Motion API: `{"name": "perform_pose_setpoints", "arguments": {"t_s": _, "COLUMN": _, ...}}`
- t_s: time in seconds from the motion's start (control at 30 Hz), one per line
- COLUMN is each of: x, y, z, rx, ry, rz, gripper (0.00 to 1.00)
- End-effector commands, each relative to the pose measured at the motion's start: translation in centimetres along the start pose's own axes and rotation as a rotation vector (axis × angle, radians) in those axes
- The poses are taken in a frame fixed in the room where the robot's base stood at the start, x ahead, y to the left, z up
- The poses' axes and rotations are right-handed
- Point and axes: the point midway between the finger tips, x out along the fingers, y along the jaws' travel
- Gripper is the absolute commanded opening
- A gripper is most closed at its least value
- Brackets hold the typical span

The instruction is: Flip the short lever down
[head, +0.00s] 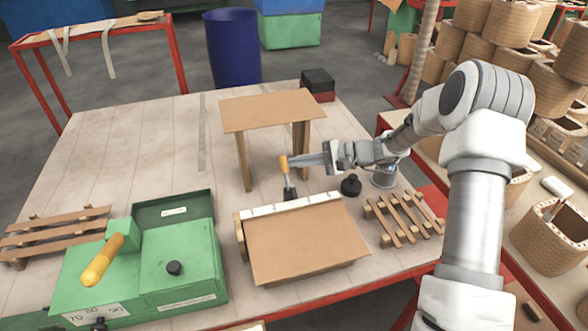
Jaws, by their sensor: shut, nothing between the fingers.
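The short lever (285,165) has an orange grip on a thin metal rod and rises from a small black base (290,194). It stands nearly upright, leaning slightly left, behind the white strip of a brown-topped box (305,240). My gripper (297,162) is shut and empty, pointing left, with its fingertips at the right side of the orange grip. I cannot tell whether they touch it. A larger lever with a thick yellow-orange handle (103,260) is on the green machine (180,255) at the front left.
A small wooden stand (270,110) rises just behind the short lever. A black knob (351,185) and a wooden slatted rack (405,218) lie to the right. Another slatted rack (50,232) is at left. The table's left-back area is clear.

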Motion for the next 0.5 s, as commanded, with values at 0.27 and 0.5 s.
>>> {"name": "perform_pose_setpoints", "arguments": {"t_s": 0.27, "x": -0.7, "y": 0.9, "z": 1.0, "rx": -0.219, "ry": 0.002, "rz": -0.130, "gripper": 0.00}}
{"name": "perform_pose_setpoints", "arguments": {"t_s": 0.5, "x": -1.5, "y": 1.4, "z": 2.3, "rx": -0.415, "ry": 0.003, "rz": -0.245, "gripper": 0.00}}
